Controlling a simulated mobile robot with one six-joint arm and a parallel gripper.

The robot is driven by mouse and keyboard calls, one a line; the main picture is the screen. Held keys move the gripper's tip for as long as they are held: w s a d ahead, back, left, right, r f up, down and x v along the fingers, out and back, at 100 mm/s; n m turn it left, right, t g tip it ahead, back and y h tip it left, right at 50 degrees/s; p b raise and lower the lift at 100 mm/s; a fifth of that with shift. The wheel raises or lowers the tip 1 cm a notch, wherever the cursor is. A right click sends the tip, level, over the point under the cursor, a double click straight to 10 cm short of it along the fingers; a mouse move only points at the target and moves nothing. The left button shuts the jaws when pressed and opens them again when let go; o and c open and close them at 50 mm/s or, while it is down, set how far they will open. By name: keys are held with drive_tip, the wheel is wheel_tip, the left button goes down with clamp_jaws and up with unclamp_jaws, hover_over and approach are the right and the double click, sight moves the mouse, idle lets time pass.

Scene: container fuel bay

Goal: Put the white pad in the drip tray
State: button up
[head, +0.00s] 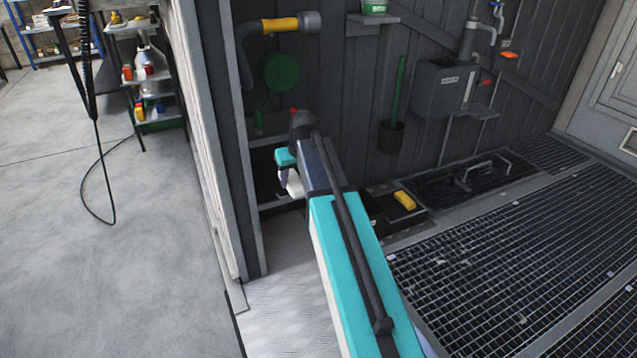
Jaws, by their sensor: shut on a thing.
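My gripper (286,160), with teal parts, is at the end of my arm near the middle of the head view, in front of the shelf opening in the dark wall. It is shut on a small white thing (294,184), which looks like the white pad; my arm partly hides it. A low black tray (413,220) on the floor right of my arm may be the drip tray; my arm hides its left part. A yellow object (404,200) lies at it. The white thing is left of this tray and apart from it in the picture.
A dark recessed panel with a metal handle (482,175) and floor gratings (520,260) lie to the right. A grey box (443,90) and a black holder (391,137) are on the wall. Open concrete floor (100,250) is at left, with a hanging hose (88,80).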

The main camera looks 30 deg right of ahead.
drive_tip(key=s+a+r, duration=0.2)
drive_tip(key=a+r, duration=0.4)
drive_tip(key=a, duration=0.7)
drive_tip(key=shift+s, duration=0.15)
drive_tip(key=shift+d+m, duration=0.3)
drive_tip(key=shift+d, duration=0.7)
drive_tip(key=shift+s, duration=0.15)
